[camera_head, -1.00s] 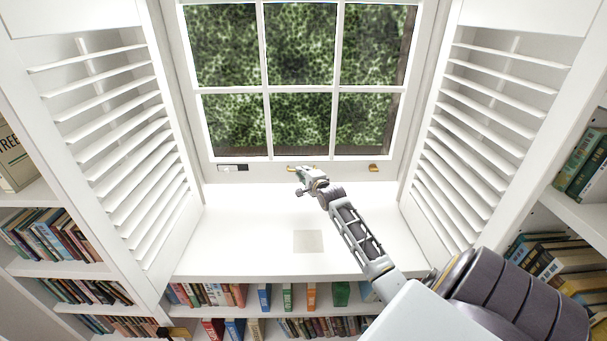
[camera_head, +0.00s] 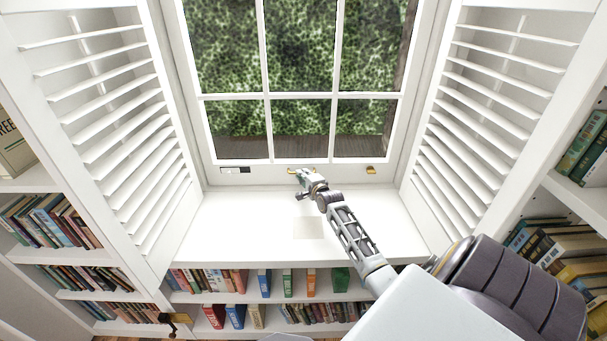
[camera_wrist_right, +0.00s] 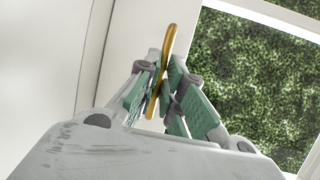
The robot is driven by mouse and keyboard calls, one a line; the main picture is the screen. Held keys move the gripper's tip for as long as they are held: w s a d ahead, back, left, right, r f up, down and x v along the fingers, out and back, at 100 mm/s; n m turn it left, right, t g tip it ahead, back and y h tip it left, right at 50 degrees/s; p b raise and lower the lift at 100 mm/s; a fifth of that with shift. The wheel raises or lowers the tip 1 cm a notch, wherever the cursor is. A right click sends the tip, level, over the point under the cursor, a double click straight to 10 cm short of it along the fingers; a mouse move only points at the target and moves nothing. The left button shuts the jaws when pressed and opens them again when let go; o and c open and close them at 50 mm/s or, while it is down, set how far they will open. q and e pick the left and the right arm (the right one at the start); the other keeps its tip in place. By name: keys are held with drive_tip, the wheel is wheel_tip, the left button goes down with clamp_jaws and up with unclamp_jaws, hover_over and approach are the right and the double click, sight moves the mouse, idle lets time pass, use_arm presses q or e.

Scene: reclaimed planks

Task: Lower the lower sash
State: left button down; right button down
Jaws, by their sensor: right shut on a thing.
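The lower sash (camera_head: 268,130) is a white frame with several panes, at the back centre of the head view. Its bottom rail sits close above the white sill; I cannot tell whether they touch. The rail carries brass lifts; the right-hand one (camera_head: 371,170) is free. My right gripper (camera_head: 301,177) is at the rail's middle, and its arm comes in from the lower right. In the right wrist view, its green-padded fingers (camera_wrist_right: 160,92) are shut on a thin brass lift (camera_wrist_right: 170,45), which stands out above the fingertips. My left gripper is not in view.
Louvred white shutters stand open at left (camera_head: 120,140) and right (camera_head: 470,140). The sill (camera_head: 240,235) is clear apart from a pale square (camera_head: 308,228). Bookshelves (camera_head: 110,265) lie below and to both sides. A small dark-and-white label (camera_head: 235,170) is on the rail.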

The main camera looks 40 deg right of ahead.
drive_tip(key=c, duration=1.5)
unclamp_jaws()
drive_tip(key=shift+f, duration=0.5)
drive_tip(key=shift+c, duration=0.2)
drive_tip(key=shift+r, duration=0.25)
drive_tip(key=shift+s, duration=0.1)
drive_tip(key=shift+s, duration=0.1)
drive_tip(key=v, duration=1.1)
drive_tip(key=shift+s+a, duration=0.2)
drive_tip(key=shift+s, duration=0.1)
